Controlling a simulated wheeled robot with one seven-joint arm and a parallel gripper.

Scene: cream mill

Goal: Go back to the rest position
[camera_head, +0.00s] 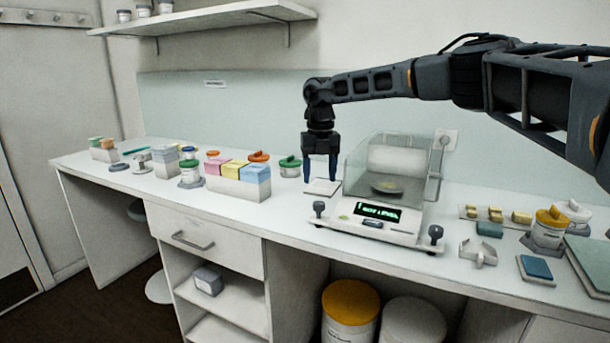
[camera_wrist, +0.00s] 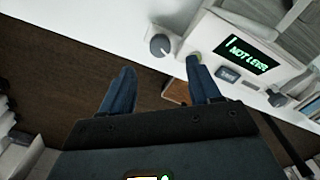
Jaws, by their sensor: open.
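My gripper (camera_head: 321,171) hangs pointing down over the bench, just left of the balance, with its two blue fingers apart. In the wrist view my gripper (camera_wrist: 160,92) shows both fingers spread with nothing between them. The balance (camera_head: 385,232) has a clear draft shield and a green lit display (camera_head: 377,211). In the wrist view the display (camera_wrist: 248,55) seems to read "NOT LEVEL", partly cut or blurred. A small white square (camera_head: 322,187) lies on the bench by the fingertips; I cannot tell whether they touch it.
Left on the bench (camera_head: 120,178) stand a rack of coloured boxes (camera_head: 240,188) and several lidded jars. Right of the balance are brass weights (camera_head: 497,214), a yellow-lidded jar (camera_head: 549,229) and a blue pad (camera_head: 536,268). A shelf (camera_head: 215,18) hangs above. Drums (camera_head: 350,305) stand below.

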